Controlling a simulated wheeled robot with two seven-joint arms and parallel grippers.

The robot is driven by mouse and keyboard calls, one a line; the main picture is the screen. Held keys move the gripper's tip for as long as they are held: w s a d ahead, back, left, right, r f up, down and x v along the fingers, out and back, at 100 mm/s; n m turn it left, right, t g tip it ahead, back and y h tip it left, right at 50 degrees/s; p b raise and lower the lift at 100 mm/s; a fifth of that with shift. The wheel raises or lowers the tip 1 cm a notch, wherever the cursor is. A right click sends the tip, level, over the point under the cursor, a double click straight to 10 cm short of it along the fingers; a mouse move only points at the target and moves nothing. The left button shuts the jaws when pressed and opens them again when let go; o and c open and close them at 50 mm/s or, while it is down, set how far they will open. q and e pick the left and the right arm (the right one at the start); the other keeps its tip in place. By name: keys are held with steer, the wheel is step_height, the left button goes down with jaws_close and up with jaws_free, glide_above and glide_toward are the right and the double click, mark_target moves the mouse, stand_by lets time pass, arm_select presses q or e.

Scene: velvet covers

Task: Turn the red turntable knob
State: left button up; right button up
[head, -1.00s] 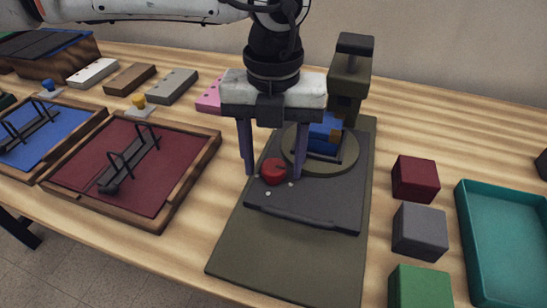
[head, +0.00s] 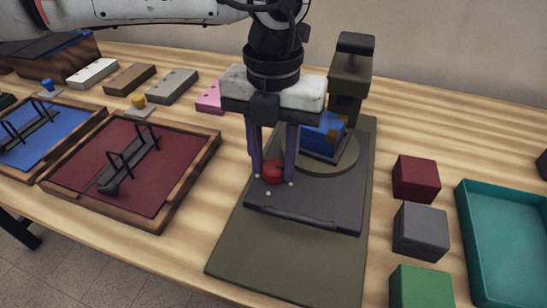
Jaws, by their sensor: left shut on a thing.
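The red knob (head: 272,173) sits on the front left of a dark turntable base (head: 330,208), with small pale dots around it. My left gripper (head: 273,180) comes down from above with one finger on each side of the knob. It is shut on the knob, and the fingers hide its sides. Behind the knob, a round olive turntable plate (head: 343,162) carries a blue block (head: 325,135) with a brown-orange part. My right gripper is not in view.
A dark post (head: 350,80) stands behind the plate. Dark red (head: 415,178), grey (head: 420,230) and green (head: 420,288) blocks and a teal tray (head: 463,225) are at the right. A wooden tray with a dark red lining (head: 75,170) is at the left.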

mark_target(272, 165)
arm_select(q)
steer(key=m, duration=0.4)
steer(key=shift+w+a+m, duration=0.1)
steer(key=shift+m, duration=0.2)
steer(key=m, duration=0.3)
steer(key=shift+m, duration=0.3)
steer(key=m, duration=0.3)
steer(key=shift+w+m, duration=0.1)
steer(key=shift+m, duration=2.1)
steer(key=o, duration=1)
steer(key=shift+o, duration=0.2)
step_height(272, 165, up, 10)
steer(key=p, duration=0.1)
steer(key=shift+r, duration=0.2)
